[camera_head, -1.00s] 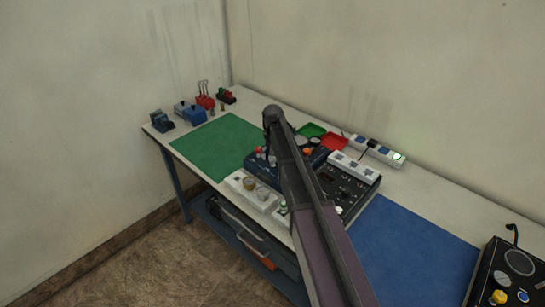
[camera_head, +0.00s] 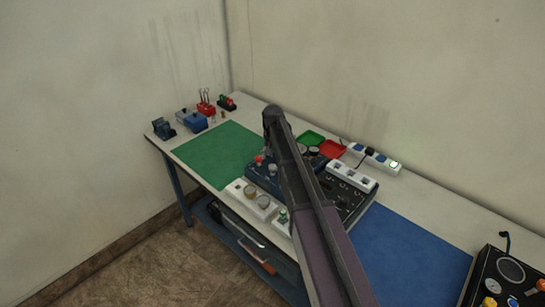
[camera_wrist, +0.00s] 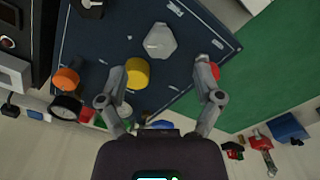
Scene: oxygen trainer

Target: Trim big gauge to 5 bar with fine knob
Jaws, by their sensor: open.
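In the wrist view my gripper (camera_wrist: 160,80) is open above a dark blue panel (camera_wrist: 100,40). A yellow knob (camera_wrist: 137,73) lies between the fingers, closer to the left one. A red knob (camera_wrist: 214,70) is partly behind the right finger. A pale grey lobed knob (camera_wrist: 160,40) lies beyond the fingertips. An orange knob (camera_wrist: 66,79) and a black-rimmed gauge (camera_wrist: 66,106) are left of the gripper; its reading is too small to make out. I cannot tell which knob is the fine one. In the head view my arm hides much of the blue panel (camera_head: 262,178).
A white power strip (camera_head: 374,159), a green tray (camera_head: 312,138) and a red tray (camera_head: 332,149) stand behind the panel. A white block (camera_head: 245,192) with round fittings is in front. The green mat (camera_head: 215,153) and the blue mat (camera_head: 415,250) have free room.

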